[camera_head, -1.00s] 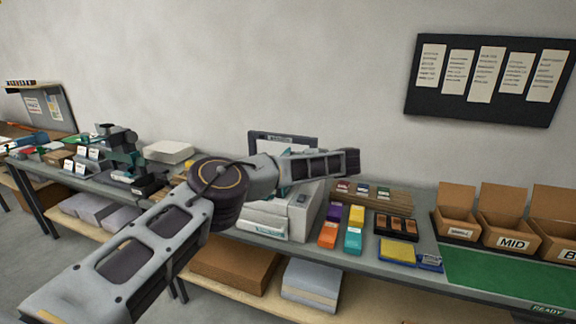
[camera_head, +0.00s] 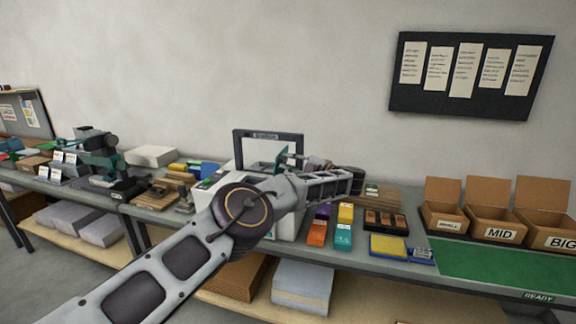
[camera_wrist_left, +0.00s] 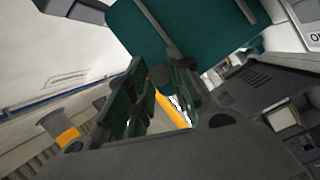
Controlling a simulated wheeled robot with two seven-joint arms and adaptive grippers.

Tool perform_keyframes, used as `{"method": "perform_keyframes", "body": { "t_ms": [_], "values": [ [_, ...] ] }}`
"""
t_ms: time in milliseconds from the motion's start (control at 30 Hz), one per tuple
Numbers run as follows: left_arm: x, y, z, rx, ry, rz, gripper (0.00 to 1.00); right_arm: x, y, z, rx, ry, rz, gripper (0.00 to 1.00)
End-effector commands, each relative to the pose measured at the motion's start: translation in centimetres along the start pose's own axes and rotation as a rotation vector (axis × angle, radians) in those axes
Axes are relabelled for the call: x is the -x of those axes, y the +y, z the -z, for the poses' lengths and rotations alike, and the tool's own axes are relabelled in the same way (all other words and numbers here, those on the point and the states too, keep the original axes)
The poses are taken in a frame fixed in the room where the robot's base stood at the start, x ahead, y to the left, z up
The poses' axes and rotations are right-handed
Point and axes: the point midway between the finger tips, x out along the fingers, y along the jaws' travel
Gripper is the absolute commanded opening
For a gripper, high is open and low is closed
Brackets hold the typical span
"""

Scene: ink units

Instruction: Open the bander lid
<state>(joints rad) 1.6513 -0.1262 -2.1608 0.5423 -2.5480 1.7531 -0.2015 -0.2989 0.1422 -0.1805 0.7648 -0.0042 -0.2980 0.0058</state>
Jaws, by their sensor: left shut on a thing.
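The bander is the white machine (camera_head: 286,228) on the bench, with a dark upright arch (camera_head: 268,134) at its back; my left arm covers much of it. A teal panel, which looks like its lid (camera_head: 281,160), stands tilted up in front of the arch. The lid fills the upper middle of the left wrist view (camera_wrist_left: 205,25), with a grey bar across it. My left gripper (camera_wrist_left: 158,92) is shut on the lid's handle, a dark rounded piece (camera_wrist_left: 160,75) between its dark green fingers. In the head view the left gripper (camera_head: 298,161) is small and partly hidden beside the lid. My right gripper is out of view.
Orange, purple, yellow and teal packs (camera_head: 342,237) lie right of the bander, beside a dark tray (camera_head: 385,220). Cardboard boxes (camera_head: 493,228) and a green mat (camera_head: 480,265) are further right. A dark-teal device (camera_head: 100,160) stands left. Shelves with boxes run below.

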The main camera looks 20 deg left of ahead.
Motion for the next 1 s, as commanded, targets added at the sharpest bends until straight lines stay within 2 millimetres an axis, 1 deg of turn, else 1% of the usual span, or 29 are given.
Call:
{"method": "perform_keyframes", "body": {
  "t_ms": [167,533,567,700,733,1000],
  "values": [
    [0.24,0.15,-0.12,-0.002,0.004,-0.018,0.00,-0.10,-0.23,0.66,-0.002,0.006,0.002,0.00],
    [0.27,0.17,-0.14,-0.004,0.004,-0.019,0.00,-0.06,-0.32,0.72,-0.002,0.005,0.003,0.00],
    [0.28,0.16,-0.14,-0.004,0.004,-0.019,0.23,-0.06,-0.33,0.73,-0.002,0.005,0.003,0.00],
    [0.27,0.10,-0.14,-0.005,0.005,-0.018,0.41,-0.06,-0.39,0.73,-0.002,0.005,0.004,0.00],
    [0.27,0.08,-0.14,-0.005,0.005,-0.018,0.43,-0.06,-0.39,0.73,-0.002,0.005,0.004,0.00],
    [0.27,-0.02,-0.14,-0.006,0.005,-0.016,0.43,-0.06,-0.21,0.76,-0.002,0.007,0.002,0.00]
  ]
}}
